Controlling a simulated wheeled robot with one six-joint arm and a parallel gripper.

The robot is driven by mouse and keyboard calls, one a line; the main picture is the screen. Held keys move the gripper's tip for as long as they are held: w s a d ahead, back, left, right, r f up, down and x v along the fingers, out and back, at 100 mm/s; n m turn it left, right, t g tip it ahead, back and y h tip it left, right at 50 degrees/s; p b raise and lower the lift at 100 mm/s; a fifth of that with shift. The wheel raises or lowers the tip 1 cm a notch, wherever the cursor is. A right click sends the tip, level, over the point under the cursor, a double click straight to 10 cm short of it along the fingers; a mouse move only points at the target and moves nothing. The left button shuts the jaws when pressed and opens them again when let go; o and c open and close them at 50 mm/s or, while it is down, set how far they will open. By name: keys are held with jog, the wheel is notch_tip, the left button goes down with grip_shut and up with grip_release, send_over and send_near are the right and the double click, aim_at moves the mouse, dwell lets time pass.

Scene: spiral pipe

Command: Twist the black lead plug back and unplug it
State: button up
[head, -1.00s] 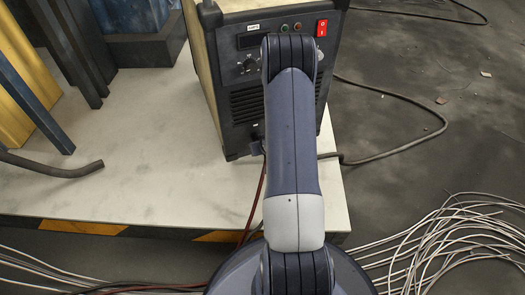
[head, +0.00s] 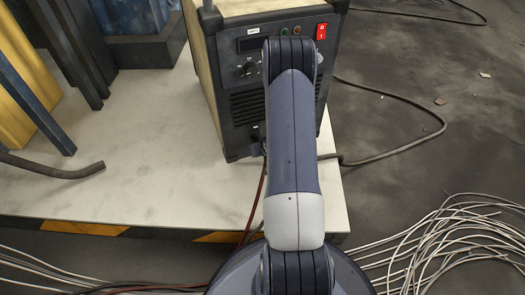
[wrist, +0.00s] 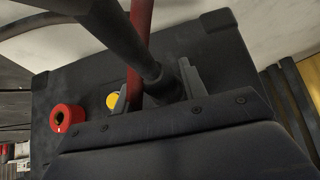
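In the wrist view my gripper (wrist: 155,88) has its two pale fingertips apart, with the black lead plug (wrist: 166,86) between them. The plug lies close to the right fingertip. Its thick black cable leads to the upper left. A gap shows between plug and left fingertip, with the red lead (wrist: 139,35) passing behind. The palm edge hides the lower fingers, so I cannot see whether they press on the plug. In the head view the dark power unit (head: 232,135) stands behind my arm, which hides my gripper and the black plug's end.
A red socket (wrist: 66,118) and a yellow round part (wrist: 113,100) are on the unit's face. The unit stands on a pale platform (head: 130,190) with a striped edge. A bent pipe (head: 60,171) lies at left. Loose wires (head: 440,240) lie at lower right.

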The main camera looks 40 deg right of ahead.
jog(key=shift+r+m+t+y+p, duration=0.1)
jog(key=shift+m+t+y+p, duration=0.6)
jog(key=shift+p, duration=3.65)
jog(key=shift+y+p, duration=0.8)
jog(key=shift+p, duration=0.25)
jog(key=shift+y+p, duration=0.4)
jog(key=shift+f+m+t+y+b, duration=0.3)
jog(key=shift+m+y+b, duration=0.25)
jog(key=shift+y, duration=0.35)
jog(key=shift+m+t+y+b, duration=0.6)
jog(key=shift+m+y+b, duration=0.05)
jog(key=shift+y+b, duration=0.7)
jog(key=shift+b, duration=0.45)
jog(key=shift+r+m+t+y, duration=0.2)
jog(key=shift+m+t+y, duration=0.1)
jog(key=shift+y, duration=0.05)
jog(key=shift+c, duration=0.2)
